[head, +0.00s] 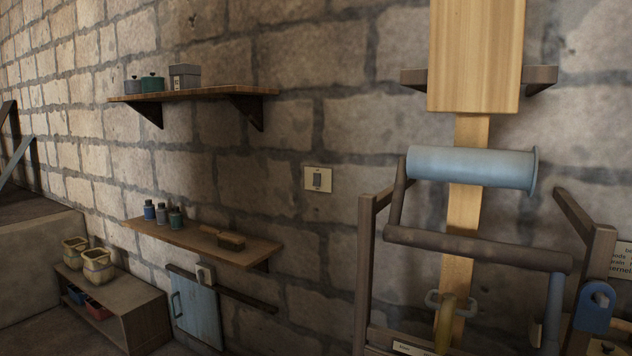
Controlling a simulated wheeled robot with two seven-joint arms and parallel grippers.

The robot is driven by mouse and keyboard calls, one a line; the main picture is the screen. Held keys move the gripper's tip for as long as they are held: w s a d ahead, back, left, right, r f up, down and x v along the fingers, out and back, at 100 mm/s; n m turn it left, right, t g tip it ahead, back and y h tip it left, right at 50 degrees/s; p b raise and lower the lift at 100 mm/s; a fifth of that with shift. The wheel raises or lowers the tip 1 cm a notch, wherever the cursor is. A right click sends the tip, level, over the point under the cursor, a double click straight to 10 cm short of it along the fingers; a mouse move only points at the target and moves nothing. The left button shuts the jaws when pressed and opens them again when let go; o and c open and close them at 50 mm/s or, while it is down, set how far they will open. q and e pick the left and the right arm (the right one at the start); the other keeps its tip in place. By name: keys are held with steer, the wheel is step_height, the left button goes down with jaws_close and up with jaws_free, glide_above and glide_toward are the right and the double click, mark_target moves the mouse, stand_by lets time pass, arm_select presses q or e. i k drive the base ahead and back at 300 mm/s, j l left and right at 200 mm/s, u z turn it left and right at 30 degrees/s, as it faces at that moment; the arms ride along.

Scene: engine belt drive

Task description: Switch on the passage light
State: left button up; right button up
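A light switch (318,179) is on the stone wall near the middle of the head view. It has a pale square plate with a dark grey rocker in its centre. Small marks show above and below the rocker, too small to read. I cannot tell from here which way the rocker is tipped. Nothing covers the switch. Neither of my grippers shows in this view.
A wooden frame with a blue roller (472,168) stands right of the switch, below a tall wooden box (476,55). An upper shelf (215,92) and lower shelf (190,238) hold small items at left. A low cabinet (130,305) stands below. Wall around the switch is clear.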

mark_target(316, 176)
steer(key=i+j+z, duration=0.35)
steer(key=i, duration=0.25)
steer(key=i+j+z, duration=0.4)
steer(key=i, duration=0.2)
steer(key=i+j+z, duration=0.35)
steer(key=j, duration=0.35)
steer(key=i+l, duration=0.05)
steer(key=i, duration=0.05)
